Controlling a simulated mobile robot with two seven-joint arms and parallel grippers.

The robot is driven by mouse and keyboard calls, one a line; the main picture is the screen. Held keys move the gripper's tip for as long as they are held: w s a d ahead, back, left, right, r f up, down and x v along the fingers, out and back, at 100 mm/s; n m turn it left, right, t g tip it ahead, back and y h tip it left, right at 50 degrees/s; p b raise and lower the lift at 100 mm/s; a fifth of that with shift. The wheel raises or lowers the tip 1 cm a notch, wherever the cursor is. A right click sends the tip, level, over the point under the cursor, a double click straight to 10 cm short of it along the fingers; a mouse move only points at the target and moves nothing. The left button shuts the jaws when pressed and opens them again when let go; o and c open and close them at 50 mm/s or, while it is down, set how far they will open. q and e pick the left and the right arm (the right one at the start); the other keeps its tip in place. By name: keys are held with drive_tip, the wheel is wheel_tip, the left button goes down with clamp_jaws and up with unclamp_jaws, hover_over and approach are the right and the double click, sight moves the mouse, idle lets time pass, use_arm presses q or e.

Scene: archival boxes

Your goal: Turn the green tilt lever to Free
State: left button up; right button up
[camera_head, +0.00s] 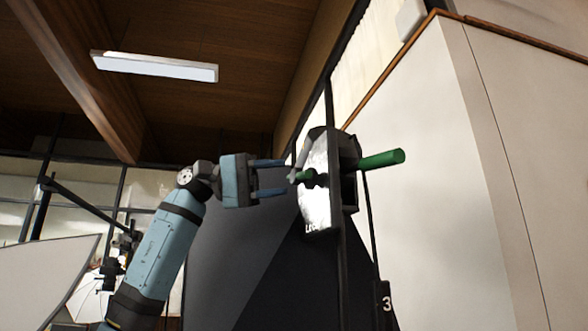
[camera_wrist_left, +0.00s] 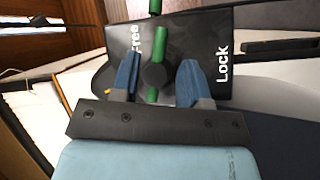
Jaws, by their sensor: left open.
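The green tilt lever (camera_wrist_left: 161,45) is a green bar with a dark round hub on a black plate (camera_wrist_left: 198,40) in the left wrist view. White "Free" is on its left and "Lock" on its right; the bar stands between them, closer to "Free". My left gripper (camera_wrist_left: 160,62) is open, one finger on each side of the lever, with gaps visible. In the head view, my left gripper (camera_head: 286,177) points right at the lever (camera_head: 312,179), seen edge-on with its plate (camera_head: 318,205) turned away. Whether the fingers touch it cannot be told. My right gripper is out of view.
A green handle (camera_head: 381,160) sticks out to the right behind the plate; a green end (camera_wrist_left: 155,6) shows at the wrist view's top. A thin dark stand (camera_head: 344,270) runs below. A white wall (camera_head: 440,180) stands at right; photo equipment (camera_head: 112,265) at left.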

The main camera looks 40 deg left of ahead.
sight(300, 172)
use_arm(q)
drive_tip(key=shift+p+x, duration=0.35)
drive_tip(key=shift+x, duration=1.65)
clamp_jaws()
drive_tip(key=shift+n+h+b, duration=0.4)
drive_tip(key=shift+n+b, duration=0.05)
drive_tip(key=shift+n, duration=0.05)
drive_tip(key=shift+r+n+t+h+b, duration=0.2)
drive_tip(key=shift+n+t+h+b, duration=0.1)
drive_tip(key=shift+n+t, duration=0.3)
drive_tip(key=shift+r+n, duration=0.15)
drive_tip(key=shift+n, duration=0.15)
